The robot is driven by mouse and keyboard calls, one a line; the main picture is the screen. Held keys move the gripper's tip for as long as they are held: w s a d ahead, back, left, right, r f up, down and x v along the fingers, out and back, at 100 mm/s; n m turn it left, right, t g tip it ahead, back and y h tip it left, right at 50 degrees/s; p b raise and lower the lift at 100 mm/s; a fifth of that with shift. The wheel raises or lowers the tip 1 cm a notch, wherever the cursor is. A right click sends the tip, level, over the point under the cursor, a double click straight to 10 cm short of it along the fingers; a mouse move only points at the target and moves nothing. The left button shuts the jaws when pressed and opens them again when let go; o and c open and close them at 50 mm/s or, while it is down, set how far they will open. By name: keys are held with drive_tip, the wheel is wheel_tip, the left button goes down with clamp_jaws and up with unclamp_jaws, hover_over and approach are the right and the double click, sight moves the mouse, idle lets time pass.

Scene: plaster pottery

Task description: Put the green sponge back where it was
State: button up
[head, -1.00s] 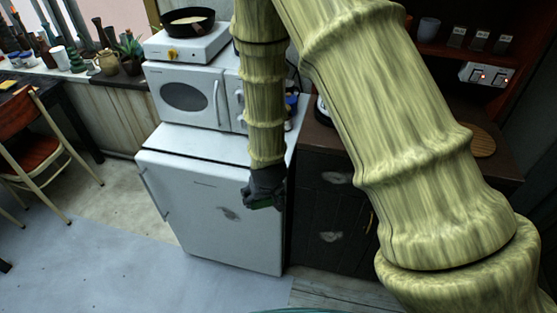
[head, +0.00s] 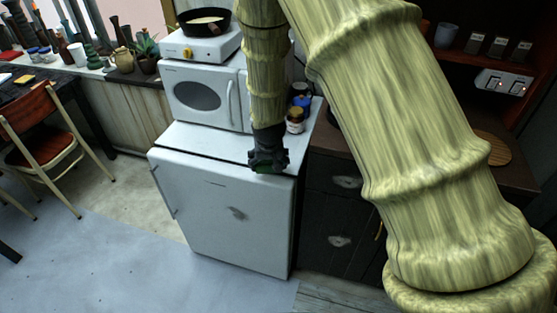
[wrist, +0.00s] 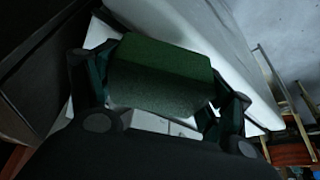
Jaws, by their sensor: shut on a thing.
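The green sponge (wrist: 160,72) fills the middle of the wrist view, between the two fingers of my gripper (wrist: 160,95). My gripper is shut on it. In the head view my gripper (head: 267,160) hangs in front of the upper front edge of the white fridge (head: 225,215). Only a small dark green edge of the sponge (head: 265,170) shows under the fingers there. I cannot tell from these frames where the sponge lay before.
A white microwave (head: 200,95) stands on the fridge, with a hot plate (head: 205,45) and a black pan (head: 205,20) on top. Small jars (head: 296,118) stand right of my gripper. A dark cabinet (head: 335,210) is beside the fridge. The fridge top's front strip (head: 205,145) is bare.

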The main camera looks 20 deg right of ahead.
drive_tip(key=w+d, duration=0.3)
drive_tip(key=w+d+b, duration=0.1)
drive_tip(key=w+d, duration=0.1)
drive_tip(key=shift+f, duration=0.4)
drive_tip(key=shift+f+b, duration=1.25)
drive_tip(key=shift+f, duration=0.4)
drive_tip(key=shift+f, duration=0.2)
drive_tip(key=o, duration=1.1)
drive_tip(key=shift+c, duration=0.2)
drive_tip(key=shift+r, duration=0.25)
drive_tip(key=shift+b+v, duration=1.05)
drive_tip(key=shift+v, duration=4.9)
